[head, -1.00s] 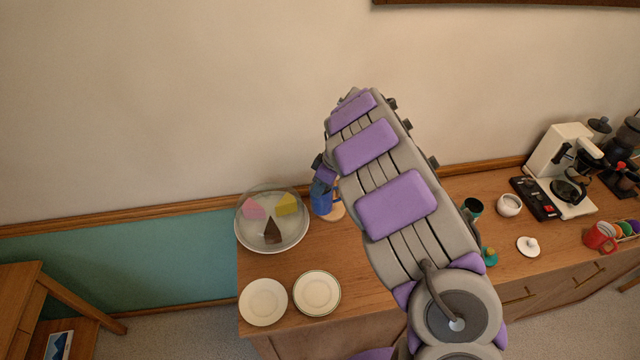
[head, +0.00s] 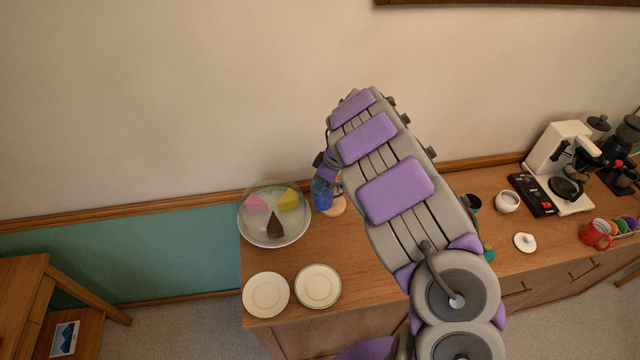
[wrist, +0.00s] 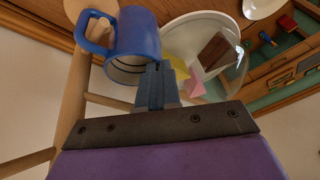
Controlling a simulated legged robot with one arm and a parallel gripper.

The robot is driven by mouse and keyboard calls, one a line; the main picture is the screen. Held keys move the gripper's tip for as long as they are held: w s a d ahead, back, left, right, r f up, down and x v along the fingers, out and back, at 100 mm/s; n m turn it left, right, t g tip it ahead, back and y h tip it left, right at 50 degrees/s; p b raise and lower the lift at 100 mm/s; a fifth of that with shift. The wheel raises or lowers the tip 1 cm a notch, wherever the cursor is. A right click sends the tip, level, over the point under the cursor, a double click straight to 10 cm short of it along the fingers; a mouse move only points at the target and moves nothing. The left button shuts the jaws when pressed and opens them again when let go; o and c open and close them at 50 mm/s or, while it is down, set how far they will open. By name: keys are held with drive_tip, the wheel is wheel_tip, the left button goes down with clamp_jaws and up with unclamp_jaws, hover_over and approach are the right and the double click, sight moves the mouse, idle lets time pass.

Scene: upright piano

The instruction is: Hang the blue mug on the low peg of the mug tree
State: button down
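The blue mug (wrist: 137,42) hangs from my gripper (wrist: 160,78) in the wrist view, its rim at the blue-grey fingertips. The fingers are close together and appear shut on the mug's wall. The mug's handle (wrist: 88,34) is beside the wooden post of the mug tree (wrist: 74,105); whether a peg passes through the handle I cannot tell. In the head view the mug (head: 322,194) is below my gripper, partly covered by my arm. The round base of the mug tree (head: 336,209) shows beside it, while its upper part is hidden by my arm.
A glass-covered cake plate (head: 272,238) stands left of the mug, with two small plates (head: 266,295) (head: 318,286) in front. A sugar bowl (head: 507,201), a coffee maker (head: 560,170) and a red mug (head: 597,234) stand right. The wall is close behind.

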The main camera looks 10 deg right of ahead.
drive_tip(key=c, duration=1.8)
unclamp_jaws()
drive_tip(key=o, duration=0.5)
drive_tip(key=shift+s, duration=0.1)
drive_tip(key=shift+o, duration=0.2)
drive_tip(key=shift+r, duration=0.1)
drive_tip(key=p+v, duration=0.1)
drive_tip(key=v, duration=1.6)
drive_tip(key=shift+p, duration=0.35)
